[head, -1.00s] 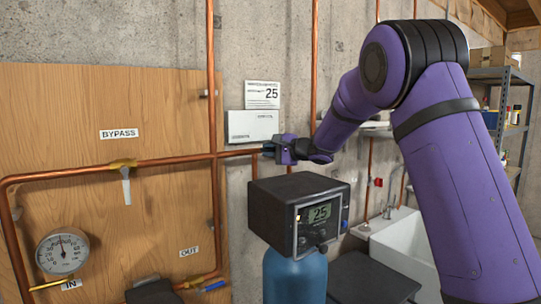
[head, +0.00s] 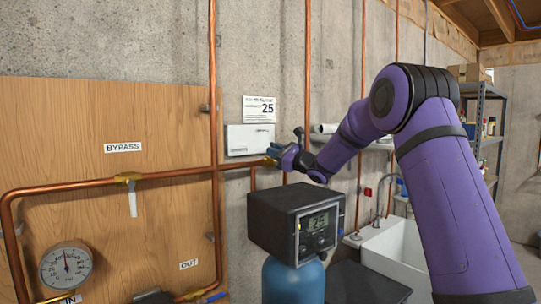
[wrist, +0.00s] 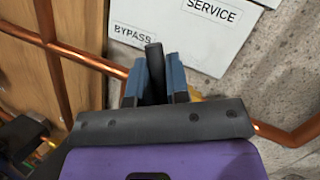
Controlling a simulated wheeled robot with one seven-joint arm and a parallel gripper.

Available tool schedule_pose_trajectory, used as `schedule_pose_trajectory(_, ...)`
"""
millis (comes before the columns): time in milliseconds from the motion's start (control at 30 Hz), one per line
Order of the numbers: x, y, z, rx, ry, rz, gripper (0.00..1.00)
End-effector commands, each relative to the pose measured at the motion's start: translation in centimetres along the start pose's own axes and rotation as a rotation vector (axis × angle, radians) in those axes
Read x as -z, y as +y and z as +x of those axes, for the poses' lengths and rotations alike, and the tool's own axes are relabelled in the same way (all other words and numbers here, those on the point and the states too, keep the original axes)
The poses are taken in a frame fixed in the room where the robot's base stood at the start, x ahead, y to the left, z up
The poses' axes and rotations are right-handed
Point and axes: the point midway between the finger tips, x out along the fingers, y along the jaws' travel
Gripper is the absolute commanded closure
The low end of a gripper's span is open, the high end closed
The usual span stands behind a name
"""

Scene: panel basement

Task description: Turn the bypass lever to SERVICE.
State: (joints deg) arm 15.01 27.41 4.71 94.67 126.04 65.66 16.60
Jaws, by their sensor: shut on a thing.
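The bypass lever (wrist: 154,74) is a dark, narrow handle. In the wrist view it stands between the two blue fingers of my gripper (wrist: 155,84), which is shut on it. The lever's tip points up at the white plate, just right of the BYPASS label (wrist: 133,38). The SERVICE label (wrist: 212,11) is further up and right. In the head view my gripper (head: 274,151) is at the copper pipe below the white box (head: 249,139), beside a brass fitting (head: 270,160). The lever cannot be made out in the head view.
A second valve with a white handle (head: 132,202) hangs under a BYPASS sign (head: 123,147) on the wooden board (head: 60,120). Copper pipes (head: 212,60) run close by. A white sink (head: 398,250) is at right.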

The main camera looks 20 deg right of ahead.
Motion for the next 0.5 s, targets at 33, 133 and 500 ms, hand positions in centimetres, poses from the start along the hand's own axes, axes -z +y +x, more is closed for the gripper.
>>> schedule_pose_trajectory(33,0.1,-0.3,-0.1,0.018,-0.007,0.039,1.0)
schedule_pose_trajectory(133,0.1,-0.8,-0.2,0.052,-0.025,0.12,1.0)
schedule_pose_trajectory(500,0.3,-2.0,-0.5,0.144,-0.073,0.344,1.0)
